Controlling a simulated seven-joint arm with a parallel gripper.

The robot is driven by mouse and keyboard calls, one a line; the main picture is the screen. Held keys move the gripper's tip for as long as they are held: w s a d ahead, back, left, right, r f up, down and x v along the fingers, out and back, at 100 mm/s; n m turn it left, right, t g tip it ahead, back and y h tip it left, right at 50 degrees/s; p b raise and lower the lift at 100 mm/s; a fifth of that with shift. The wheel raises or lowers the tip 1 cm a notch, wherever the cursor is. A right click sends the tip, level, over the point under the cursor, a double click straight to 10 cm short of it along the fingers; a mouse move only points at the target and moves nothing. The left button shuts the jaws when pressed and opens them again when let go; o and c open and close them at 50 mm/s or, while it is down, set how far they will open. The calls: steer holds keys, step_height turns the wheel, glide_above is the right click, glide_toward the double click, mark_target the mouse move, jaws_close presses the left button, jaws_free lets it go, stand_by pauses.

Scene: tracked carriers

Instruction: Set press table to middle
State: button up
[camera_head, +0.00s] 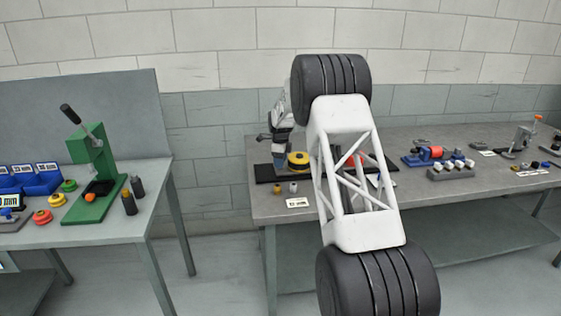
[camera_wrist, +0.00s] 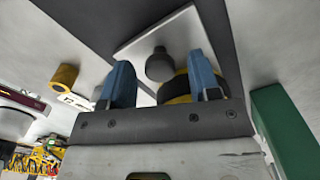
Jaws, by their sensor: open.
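In the wrist view, a pale plate (camera_wrist: 133,38) with a round dark knob (camera_wrist: 159,66) lies over a dark base (camera_wrist: 95,18). I take this plate to be the press table, but cannot be sure. My gripper (camera_wrist: 160,72) has two blue fingers, open, one on each side of the knob in the picture; I cannot tell whether they touch it. A yellow-and-black round part (camera_wrist: 178,90) shows partly behind the right finger. In the head view, the black base (camera_head: 264,173) and a yellow disc (camera_head: 298,159) show on the middle bench; my arm hides much of this device.
A green lever press (camera_head: 98,180) stands on the left table with coloured pucks and dark bottles. The grey bench (camera_head: 430,185) holds a blue-and-red device (camera_head: 428,154) and small parts to the right. A small label card (camera_head: 297,203) lies near its front edge. A gap separates the tables.

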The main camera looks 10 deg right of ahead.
steer(key=shift+r, duration=0.1)
steer(key=shift+r, duration=3.8)
